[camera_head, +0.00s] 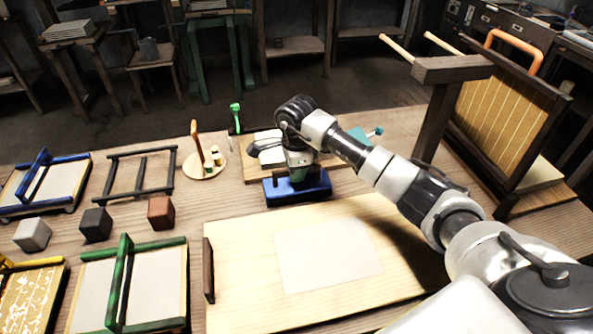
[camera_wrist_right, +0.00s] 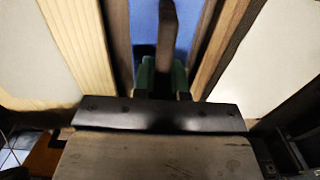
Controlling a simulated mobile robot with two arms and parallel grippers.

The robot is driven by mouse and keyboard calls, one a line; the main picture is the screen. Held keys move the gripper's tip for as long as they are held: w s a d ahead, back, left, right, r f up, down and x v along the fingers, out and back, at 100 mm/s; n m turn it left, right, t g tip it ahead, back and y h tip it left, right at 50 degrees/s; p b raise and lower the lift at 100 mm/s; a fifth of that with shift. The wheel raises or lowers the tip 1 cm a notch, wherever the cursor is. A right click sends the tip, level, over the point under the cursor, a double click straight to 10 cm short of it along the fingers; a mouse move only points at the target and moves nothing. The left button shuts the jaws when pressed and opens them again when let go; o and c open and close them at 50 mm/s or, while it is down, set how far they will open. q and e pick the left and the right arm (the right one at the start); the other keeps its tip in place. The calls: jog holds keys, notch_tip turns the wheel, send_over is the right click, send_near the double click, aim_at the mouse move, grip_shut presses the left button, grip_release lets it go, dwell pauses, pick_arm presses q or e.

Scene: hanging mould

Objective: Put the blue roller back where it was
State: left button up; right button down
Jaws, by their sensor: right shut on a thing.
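The blue roller (camera_head: 298,190) shows as a dark blue, blocky body in the head view, at the back edge of the large pale board. My right gripper (camera_head: 297,172) is right above it, pointing down. In the right wrist view, the gripper's greenish fingertips (camera_wrist_right: 163,78) are shut on a dark upright handle (camera_wrist_right: 167,40), with a blue surface (camera_wrist_right: 146,25) behind it. The arm and gripper hide part of the roller's top. I cannot tell whether it touches the surface below. My left gripper is not in view.
A large pale board (camera_head: 235,240) with a white sheet (camera_head: 328,252) lies in front. A wooden frame stand (camera_head: 450,70) holds a tilted mould at the right. Blue (camera_head: 45,185) and green (camera_head: 120,280) framed moulds and several small blocks (camera_head: 96,224) lie at the left.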

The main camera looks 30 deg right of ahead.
jog(key=shift+s+a+f+b, duration=0.1)
jog(key=shift+s+f+b, duration=0.2)
jog(key=shift+f, duration=0.25)
jog(key=c, duration=1.5)
grip_release()
jog(key=shift+f, duration=0.1)
jog(key=o, duration=0.3)
jog(key=shift+w, duration=0.3)
jog(key=shift+o, duration=0.2)
jog(key=shift+r+p, duration=0.45)
jog(key=shift+r, duration=0.15)
notch_tip(320, 180, up, 12)
jog(key=b, duration=0.1)
jog(key=shift+r, duration=0.15)
